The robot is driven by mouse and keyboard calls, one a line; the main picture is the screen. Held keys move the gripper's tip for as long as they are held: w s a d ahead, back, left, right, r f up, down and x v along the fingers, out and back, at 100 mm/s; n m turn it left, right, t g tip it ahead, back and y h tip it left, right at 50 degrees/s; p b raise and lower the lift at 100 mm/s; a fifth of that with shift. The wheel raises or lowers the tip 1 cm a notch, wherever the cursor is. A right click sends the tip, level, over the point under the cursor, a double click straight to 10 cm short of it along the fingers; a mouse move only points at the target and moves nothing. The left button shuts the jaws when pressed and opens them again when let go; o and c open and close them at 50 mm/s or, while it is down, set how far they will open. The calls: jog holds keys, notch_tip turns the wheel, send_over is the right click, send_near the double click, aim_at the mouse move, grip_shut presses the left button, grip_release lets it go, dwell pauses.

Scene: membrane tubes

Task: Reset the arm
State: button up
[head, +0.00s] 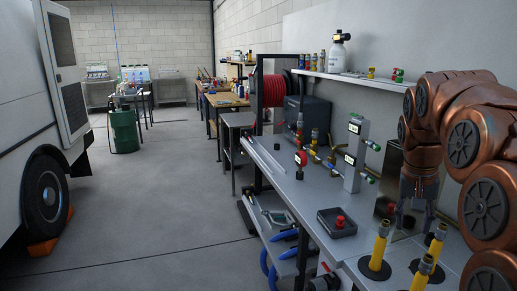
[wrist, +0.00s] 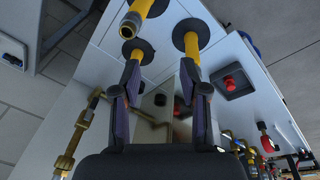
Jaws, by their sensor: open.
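My gripper (head: 414,216) hangs from my copper-coloured arm on the right of the head view, over the metal bench (head: 290,190). It points down with its fingers apart. In the wrist view my gripper (wrist: 160,72) shows two spread dark fingers with nothing between them. Yellow tubes with brass ends stand on round black bases near the bench front: one on the left (head: 380,250), one on the right (head: 437,243) and one nearest (head: 423,272). In the wrist view yellow tubes (wrist: 192,48) show beyond the fingertips; I cannot tell exactly how far away.
A red button on a black box (head: 337,222) sits left of the gripper. A grey valve panel (head: 354,155) and brass fittings stand farther back. A wall shelf (head: 350,80) holds a white bottle (head: 338,52). The floor aisle (head: 170,200) left of the bench is clear.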

jog(key=s+a+f+n+p, duration=0.1)
jog(key=s+a+f, duration=0.3)
jog(key=s, duration=0.5)
jog(key=s+a+f+n+g+y+p, duration=0.1)
jog(key=s+a+f+n, duration=0.2)
jog(key=s+a, duration=0.4)
jog(key=s+a+f+n+g+p, duration=0.1)
jog(key=s+a+f, duration=0.4)
jog(key=s, duration=0.8)
jog(key=shift+s+a+f+n+y, duration=0.15)
jog(key=shift+a+f+n+y, duration=0.1)
jog(key=shift+f+n+y, duration=0.2)
